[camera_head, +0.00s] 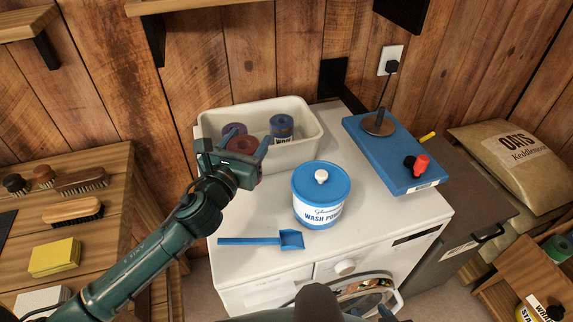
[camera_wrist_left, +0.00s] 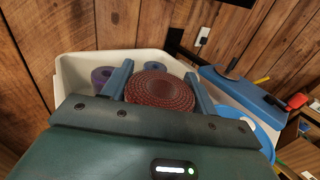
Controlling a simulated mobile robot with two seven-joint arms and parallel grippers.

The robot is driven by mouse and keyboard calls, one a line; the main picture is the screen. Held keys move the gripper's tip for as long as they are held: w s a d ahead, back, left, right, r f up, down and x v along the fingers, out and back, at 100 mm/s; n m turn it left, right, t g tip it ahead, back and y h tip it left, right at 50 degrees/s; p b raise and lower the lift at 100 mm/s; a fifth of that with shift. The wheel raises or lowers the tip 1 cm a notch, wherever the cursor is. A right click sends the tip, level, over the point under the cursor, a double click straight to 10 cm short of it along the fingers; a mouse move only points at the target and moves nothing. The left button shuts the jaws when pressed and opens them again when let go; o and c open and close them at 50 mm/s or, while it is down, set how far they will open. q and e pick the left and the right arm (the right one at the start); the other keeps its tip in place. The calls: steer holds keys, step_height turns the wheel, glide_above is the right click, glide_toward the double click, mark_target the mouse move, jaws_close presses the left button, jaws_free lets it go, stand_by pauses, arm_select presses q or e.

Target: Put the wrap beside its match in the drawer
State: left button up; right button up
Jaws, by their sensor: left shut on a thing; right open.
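My left gripper (camera_head: 236,146) is shut on a dark red rolled wrap (camera_head: 241,144), at the front of a cream bin (camera_head: 308,112) on the washing machine. In the left wrist view the red wrap (camera_wrist_left: 160,90) sits between the two fingers (camera_wrist_left: 158,85). A purple wrap (camera_head: 234,129) and a blue wrap (camera_head: 281,124) with a label stand in the bin. An open wooden drawer (camera_head: 507,262) at the lower right shows a green roll (camera_head: 560,247) and a yellow labelled item (camera_head: 536,309); most of its inside is out of frame.
A blue-and-white wash powder tub (camera_head: 320,197) and a blue scoop (camera_head: 262,240) stand on the white machine top (camera_head: 400,215). A blue board (camera_head: 385,150) with a red-and-black item lies behind. Brushes and a yellow sponge (camera_head: 54,257) are on the left bench.

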arm_select(q)
steer(key=shift+f+b, duration=1.55)
steer(key=shift+f, duration=3.05)
steer(key=o, duration=0.8)
steer(key=shift+o, duration=0.2)
